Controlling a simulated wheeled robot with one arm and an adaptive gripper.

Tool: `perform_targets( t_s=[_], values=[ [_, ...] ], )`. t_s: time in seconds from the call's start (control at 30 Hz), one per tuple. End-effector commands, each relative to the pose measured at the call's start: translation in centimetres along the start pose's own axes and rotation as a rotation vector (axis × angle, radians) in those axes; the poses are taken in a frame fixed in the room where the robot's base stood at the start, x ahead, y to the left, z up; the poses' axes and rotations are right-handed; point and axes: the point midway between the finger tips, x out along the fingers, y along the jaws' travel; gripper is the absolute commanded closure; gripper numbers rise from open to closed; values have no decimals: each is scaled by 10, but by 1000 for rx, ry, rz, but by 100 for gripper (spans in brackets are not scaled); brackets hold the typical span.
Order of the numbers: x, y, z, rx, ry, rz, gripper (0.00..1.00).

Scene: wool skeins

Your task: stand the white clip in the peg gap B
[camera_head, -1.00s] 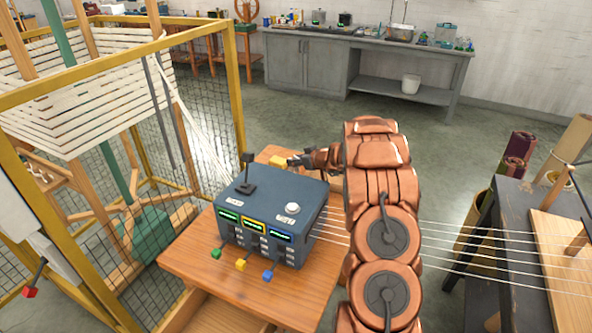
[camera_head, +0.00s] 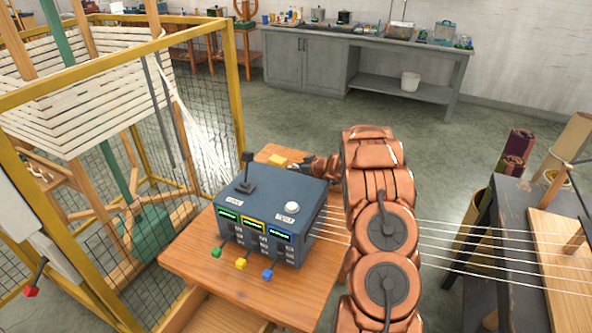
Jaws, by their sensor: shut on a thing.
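My gripper (camera_head: 308,166) is at the far right corner of the blue-grey control box, mostly hidden behind it and by my copper-coloured arm. Its fingertips do not show clearly. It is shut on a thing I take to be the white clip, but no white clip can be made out. No peg gap marked B can be made out either.
The control box (camera_head: 268,212), with a joystick, a white button and coloured levers, fills much of the wooden table (camera_head: 195,262). Pale threads (camera_head: 480,234) stretch right to a dark bench. A yellow-framed mesh cage (camera_head: 232,90) stands on the left. Grey floor is clear behind.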

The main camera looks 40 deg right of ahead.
Motion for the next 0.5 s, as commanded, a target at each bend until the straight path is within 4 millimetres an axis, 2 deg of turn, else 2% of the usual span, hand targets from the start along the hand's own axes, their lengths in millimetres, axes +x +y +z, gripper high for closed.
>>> perform_targets(
  t_s=[0.03,0.07,0.2,0.3,0.5],
  values=[
    [1,0,1,0,0,0,89],
    [1,0,1,0,0,0,65],
    [0,0,0,0,0,0,50],
    [0,0,0,0,0,0,40],
    [0,0,0,0,0,0,40]
  ],
)
